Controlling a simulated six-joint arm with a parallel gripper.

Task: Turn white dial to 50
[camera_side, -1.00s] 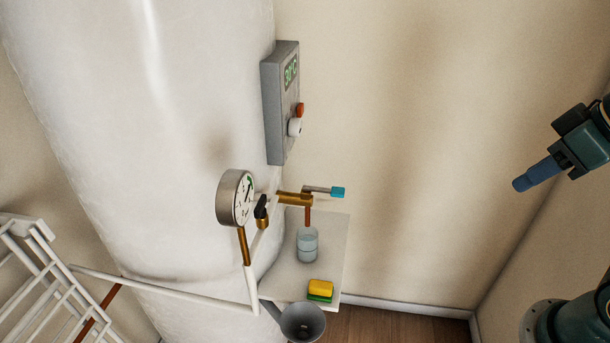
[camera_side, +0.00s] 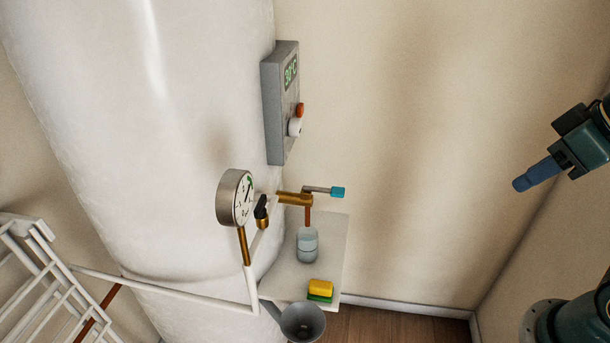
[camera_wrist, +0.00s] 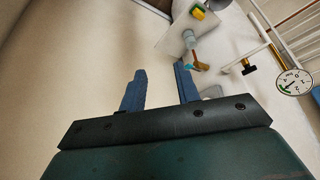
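The white dial (camera_side: 295,127) sits on the front of a grey control box (camera_side: 272,110) mounted on the large white tank. An orange-red knob (camera_side: 299,109) is just above it. A green display (camera_side: 290,72) near the top of the box seems to read about 30 °C. My gripper (camera_side: 520,184) is at the right of the side view, well apart from the box, with blue fingers pointing left. In the wrist view my gripper (camera_wrist: 160,82) has its two blue fingers spread apart with nothing between them. The dial cannot be made out in the wrist view.
A round pressure gauge (camera_side: 236,198), a brass tap with a blue handle (camera_side: 337,192) and a black-handled valve (camera_side: 261,208) stand below the box. A shelf (camera_side: 333,245) holds a glass (camera_side: 307,244) and a sponge (camera_side: 320,288). Space between my gripper and the box is clear.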

